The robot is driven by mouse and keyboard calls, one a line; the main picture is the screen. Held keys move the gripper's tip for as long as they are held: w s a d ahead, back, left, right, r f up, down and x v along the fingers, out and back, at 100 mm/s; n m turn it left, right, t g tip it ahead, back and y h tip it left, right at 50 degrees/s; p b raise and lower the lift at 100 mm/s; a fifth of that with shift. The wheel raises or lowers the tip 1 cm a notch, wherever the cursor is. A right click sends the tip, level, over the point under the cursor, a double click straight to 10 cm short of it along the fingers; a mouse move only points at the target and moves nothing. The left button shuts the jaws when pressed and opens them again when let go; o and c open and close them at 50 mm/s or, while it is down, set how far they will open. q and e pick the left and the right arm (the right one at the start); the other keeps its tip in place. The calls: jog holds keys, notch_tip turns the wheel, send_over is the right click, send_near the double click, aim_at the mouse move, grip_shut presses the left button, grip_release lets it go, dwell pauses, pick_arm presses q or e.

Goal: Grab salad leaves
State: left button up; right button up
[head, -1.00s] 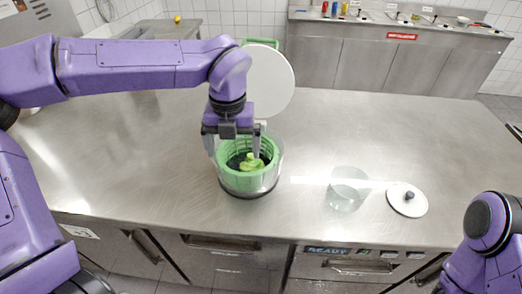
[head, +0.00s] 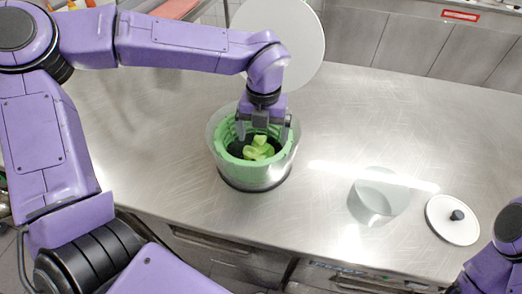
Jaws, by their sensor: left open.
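Green salad leaves (head: 258,149) lie in a green slotted basket (head: 225,133) inside a clear round bowl (head: 214,160) on the steel counter. My left gripper (head: 263,133) points down into the top of the basket, just above and around the leaves. Its fingers are apart, one on each side, and I cannot tell whether they touch the leaves. The gripper covers the far part of the basket. My right arm shows only in part at the lower right corner, and its gripper is out of view.
A clear glass bowl (head: 378,198) and a white lid with a black knob (head: 453,220) stand on the counter at the right.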

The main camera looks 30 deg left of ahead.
aim_at(259, 148)
pick_arm(q)
jog(key=f, duration=0.2)
jog(key=f+p, duration=0.1)
jog(key=f, duration=0.2)
jog(key=shift+s+a+f, duration=0.35)
jog(key=shift+s+f, duration=0.05)
jog(key=shift+f, duration=0.2)
jog(key=c, duration=1.1)
jog(key=shift+o, duration=0.2)
